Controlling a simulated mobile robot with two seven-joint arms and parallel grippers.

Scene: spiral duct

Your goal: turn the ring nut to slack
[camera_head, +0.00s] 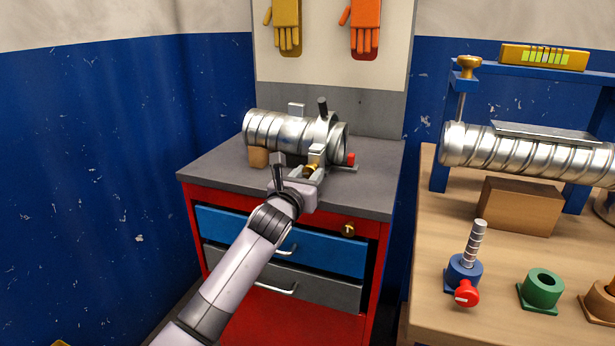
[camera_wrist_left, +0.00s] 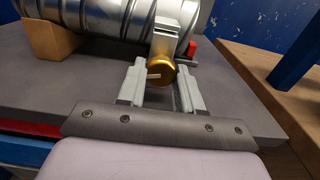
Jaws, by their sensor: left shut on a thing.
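A brass ring nut (camera_head: 311,169) with a pale mark on its face sits at the front of a clamp on the short spiral duct (camera_head: 283,129). It also shows in the left wrist view (camera_wrist_left: 164,68), below a grey clamp block (camera_wrist_left: 166,40). My left gripper (camera_head: 299,170) reaches it from the front, and its fingers stand on either side of the nut in the left wrist view (camera_wrist_left: 160,82), shut on it. The far side of the nut is hidden. My right gripper is not in view.
The short duct rests on a wooden block (camera_head: 258,157) on a grey-topped red drawer cabinet (camera_head: 212,171). A small red part (camera_head: 351,159) is right of the clamp. On the right, a wooden bench (camera_head: 425,290) holds a longer duct (camera_head: 480,148), a blue frame and coloured fittings.

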